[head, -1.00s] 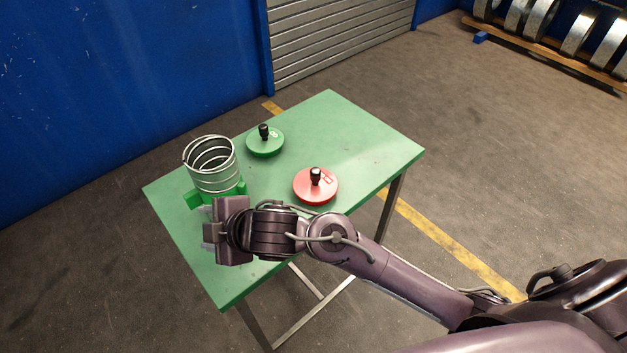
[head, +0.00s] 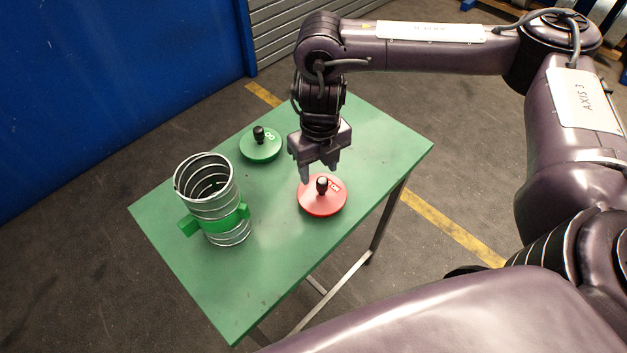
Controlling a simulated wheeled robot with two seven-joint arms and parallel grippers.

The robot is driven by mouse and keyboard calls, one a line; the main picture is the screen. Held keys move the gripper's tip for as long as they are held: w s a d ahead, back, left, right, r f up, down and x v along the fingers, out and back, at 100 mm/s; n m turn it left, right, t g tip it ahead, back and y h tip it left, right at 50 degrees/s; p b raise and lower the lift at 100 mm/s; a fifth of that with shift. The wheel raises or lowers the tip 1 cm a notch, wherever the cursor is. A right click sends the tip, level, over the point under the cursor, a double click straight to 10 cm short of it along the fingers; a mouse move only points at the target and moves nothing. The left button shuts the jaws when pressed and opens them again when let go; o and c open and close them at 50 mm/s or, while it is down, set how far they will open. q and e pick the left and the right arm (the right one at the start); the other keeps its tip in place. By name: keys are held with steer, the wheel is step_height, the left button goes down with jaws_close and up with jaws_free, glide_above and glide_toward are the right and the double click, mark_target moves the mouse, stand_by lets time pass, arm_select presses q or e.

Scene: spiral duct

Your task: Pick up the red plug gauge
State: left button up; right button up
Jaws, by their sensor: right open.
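The red plug gauge (head: 318,203) is a flat red disc with a black upright knob, lying on the right part of the green table. My right gripper (head: 319,173) points down just above and behind the knob. Its two fingers are apart, with nothing between them. The fingertips are close to the disc's far edge; I cannot tell their exact height. My left gripper is not in view.
A green plug gauge (head: 261,148) with a black knob lies at the table's back left. A spiral duct (head: 207,180) stands in a green holder (head: 225,222) at the left. The green table's (head: 240,300) front part is clear.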

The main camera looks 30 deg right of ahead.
mark_target(323, 181)
steer(key=shift+d+f, duration=0.2)
steer(key=shift+f, duration=0.65)
steer(key=shift+s+d+f+p, duration=0.15)
steer(key=shift+s+f+p, duration=0.1)
steer(key=shift+f+p, duration=0.3)
steer(key=shift+s+d+f+p, duration=0.15)
steer(key=shift+s+f+p, duration=0.1)
steer(key=shift+f+p, duration=0.3)
steer(key=f, duration=0.2)
steer(key=shift+w+f, duration=0.45)
steer(key=shift+f, duration=0.15)
steer(key=shift+c, duration=0.5)
jaws_close()
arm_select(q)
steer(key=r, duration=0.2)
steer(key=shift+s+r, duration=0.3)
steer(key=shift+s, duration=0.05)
